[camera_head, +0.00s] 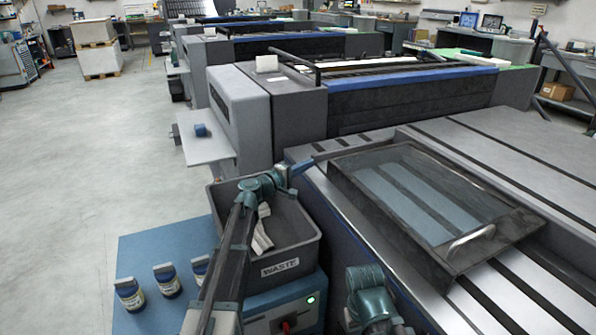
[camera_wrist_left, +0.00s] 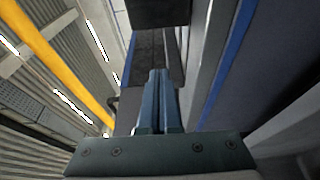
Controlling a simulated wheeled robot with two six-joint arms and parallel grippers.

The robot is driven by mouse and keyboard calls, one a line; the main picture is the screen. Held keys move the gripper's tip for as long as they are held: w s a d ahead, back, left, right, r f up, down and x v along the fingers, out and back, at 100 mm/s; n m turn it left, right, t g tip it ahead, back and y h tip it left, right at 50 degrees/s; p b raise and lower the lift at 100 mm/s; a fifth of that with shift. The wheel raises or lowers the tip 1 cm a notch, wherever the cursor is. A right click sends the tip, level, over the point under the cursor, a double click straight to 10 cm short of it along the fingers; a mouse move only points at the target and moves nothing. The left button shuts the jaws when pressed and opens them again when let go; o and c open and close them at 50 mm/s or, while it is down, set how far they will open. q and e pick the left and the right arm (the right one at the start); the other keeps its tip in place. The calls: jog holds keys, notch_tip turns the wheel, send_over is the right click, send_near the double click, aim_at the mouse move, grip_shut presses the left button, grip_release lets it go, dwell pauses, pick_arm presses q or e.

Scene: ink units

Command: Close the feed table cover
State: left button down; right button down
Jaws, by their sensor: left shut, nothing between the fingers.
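The feed table cover (camera_head: 370,213) is a dark frame with a clear pane and a pale curved handle (camera_head: 471,242) at its near right end. It lies low over the grey slatted feed table (camera_head: 480,150); I cannot tell whether its edge is fully down. My left gripper (camera_head: 305,163) is shut and empty, beyond the waste bin and left of the cover's far end, apart from the handle. Its blue fingers lie together in the left wrist view (camera_wrist_left: 158,72). Part of my right arm shows at the bottom; its gripper is not in view.
A grey waste bin (camera_head: 290,266) with pale scraps stands under my left arm. Several small bottles (camera_head: 166,280) stand on a blue surface (camera_head: 150,242) to its left. More grey and blue machines stand behind. The floor at left is open.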

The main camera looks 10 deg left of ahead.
pick_arm(q)
jog(key=x, duration=0.3)
jog(key=shift+w+d, duration=0.2)
jog(key=shift+w, duration=0.15)
jog(key=s, duration=0.1)
jog(key=s+d, duration=0.1)
jog(key=shift+s+d, duration=0.2)
jog(key=shift+s, duration=0.15)
jog(key=shift+s+d, duration=0.4)
jog(key=shift+s, duration=0.1)
